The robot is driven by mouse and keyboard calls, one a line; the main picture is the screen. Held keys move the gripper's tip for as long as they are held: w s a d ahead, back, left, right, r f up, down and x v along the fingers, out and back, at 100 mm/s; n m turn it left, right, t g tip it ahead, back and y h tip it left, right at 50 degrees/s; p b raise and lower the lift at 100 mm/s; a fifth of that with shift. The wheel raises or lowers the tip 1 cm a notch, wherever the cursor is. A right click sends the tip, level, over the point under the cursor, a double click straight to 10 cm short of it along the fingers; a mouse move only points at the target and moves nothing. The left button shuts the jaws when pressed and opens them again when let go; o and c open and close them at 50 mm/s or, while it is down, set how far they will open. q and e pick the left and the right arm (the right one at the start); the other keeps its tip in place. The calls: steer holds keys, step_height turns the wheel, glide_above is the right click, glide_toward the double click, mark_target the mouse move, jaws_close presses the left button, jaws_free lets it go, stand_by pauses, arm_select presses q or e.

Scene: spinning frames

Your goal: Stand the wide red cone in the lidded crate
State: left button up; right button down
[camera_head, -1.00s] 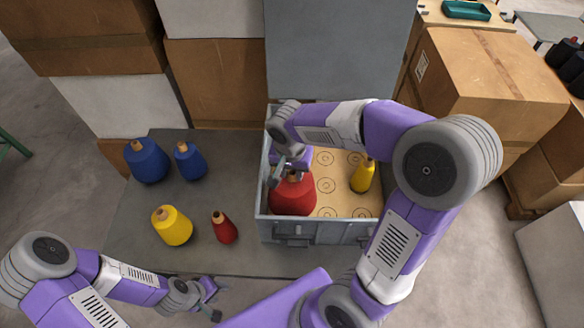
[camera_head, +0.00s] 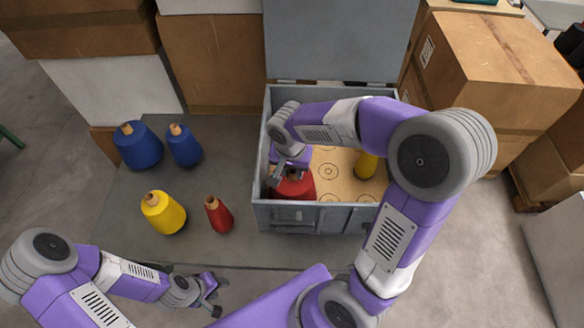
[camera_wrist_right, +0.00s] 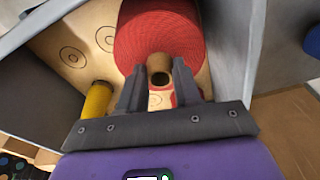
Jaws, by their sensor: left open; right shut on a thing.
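The wide red cone (camera_head: 297,187) is inside the lidded crate (camera_head: 330,219), at its front left, roughly upright; the front wall hides its lower part. My right gripper (camera_head: 288,172) reaches down into the crate and is shut on the cone's tip. In the right wrist view the fingers (camera_wrist_right: 158,78) are at the tip of the red cone (camera_wrist_right: 160,35); whether its base touches the crate floor cannot be told. The crate's lid (camera_head: 335,40) stands open at the back. My left gripper (camera_head: 217,296) is open and empty in front of the table.
A yellow cone (camera_head: 367,166) stands in the crate at the right, on a floor marked with ringed circles (camera_head: 328,171). Two blue cones (camera_head: 138,147), a yellow cone (camera_head: 164,214) and a narrow red cone (camera_head: 219,216) stand on the table left of the crate. Cardboard boxes (camera_head: 490,90) flank it.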

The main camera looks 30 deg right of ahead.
steer(key=shift+f+b, duration=0.35)
stand_by(0.6)
steer(key=c, duration=0.8)
jaws_free()
steer(key=shift+o, duration=0.4)
steer(key=shift+f, duration=0.1)
steer(key=r, duration=0.2)
steer(key=r+p, duration=0.1)
steer(key=r, duration=0.1)
steer(key=r+p, duration=0.1)
steer(key=r, duration=0.1)
steer(key=shift+s+a+r, duration=0.25)
steer(key=shift+s+r+p, duration=0.1)
steer(key=shift+r+p, duration=0.2)
steer(key=shift+r, duration=0.3)
